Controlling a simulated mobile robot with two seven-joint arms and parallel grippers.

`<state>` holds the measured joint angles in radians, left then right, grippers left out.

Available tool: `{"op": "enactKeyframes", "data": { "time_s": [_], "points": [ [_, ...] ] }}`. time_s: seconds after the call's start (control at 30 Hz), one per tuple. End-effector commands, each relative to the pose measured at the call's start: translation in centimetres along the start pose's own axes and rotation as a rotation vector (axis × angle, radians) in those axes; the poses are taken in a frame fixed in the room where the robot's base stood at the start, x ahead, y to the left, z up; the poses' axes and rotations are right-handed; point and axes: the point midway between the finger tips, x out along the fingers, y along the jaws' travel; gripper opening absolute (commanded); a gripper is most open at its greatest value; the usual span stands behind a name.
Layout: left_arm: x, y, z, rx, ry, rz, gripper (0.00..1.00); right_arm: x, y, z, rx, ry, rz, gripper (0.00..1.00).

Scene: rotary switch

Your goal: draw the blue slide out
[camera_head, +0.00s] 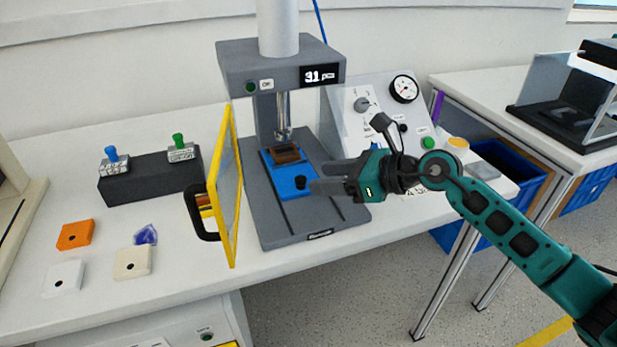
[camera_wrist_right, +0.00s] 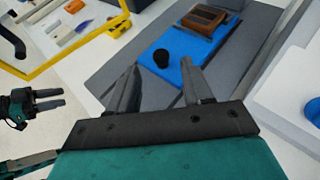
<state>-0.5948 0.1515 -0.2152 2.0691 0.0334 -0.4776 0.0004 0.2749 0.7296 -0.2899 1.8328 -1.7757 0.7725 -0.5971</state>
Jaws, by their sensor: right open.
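The blue slide (camera_head: 293,182) is a flat blue plate lying on the grey bed of the press, with a black knob (camera_head: 300,182) near its front end. A brown block (camera_head: 286,153) sits at its rear, under the press's rod. My right gripper (camera_head: 318,178) is open beside the knob, on its right in the head view. In the right wrist view its fingers (camera_wrist_right: 160,88) are apart and empty, pointing toward the knob (camera_wrist_right: 162,58) and the slide (camera_wrist_right: 180,58), with the knob just beyond the tips. My left gripper (camera_wrist_right: 60,97) shows small at the left edge there.
The grey press (camera_head: 265,215) has a yellow-framed door (camera_head: 232,185) swung open at its left. A sloped panel (camera_head: 375,125) with gauge and knobs stands at right. A black switch box (camera_head: 150,178) and several small blocks lie on the left. The table's front edge is close to the press.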

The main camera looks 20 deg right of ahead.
Motion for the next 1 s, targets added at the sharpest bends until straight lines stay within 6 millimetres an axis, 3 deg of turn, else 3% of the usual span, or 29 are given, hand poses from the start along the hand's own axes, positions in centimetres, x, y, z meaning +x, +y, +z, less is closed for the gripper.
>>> {"op": "enactKeyframes", "data": {
  "time_s": [0.1,0.3,0.67,1.0],
  "points": [
    [0.1,0.0,0.2,0.000,-0.001,0.000,0.43,2.2,0.0,0.1,0.002,-0.004,0.000,0.50],
    [0.2,0.0,0.3,0.000,-0.001,0.000,0.43,4.3,0.0,0.0,0.001,-0.002,-0.001,0.50],
    [0.2,0.0,0.3,0.000,-0.001,0.000,0.43,4.8,0.0,0.0,-0.001,0.000,-0.001,0.50],
    [0.2,0.0,0.3,0.000,0.000,-0.001,0.43,4.8,0.0,0.0,0.000,0.000,-0.001,0.19]
  ]
}}
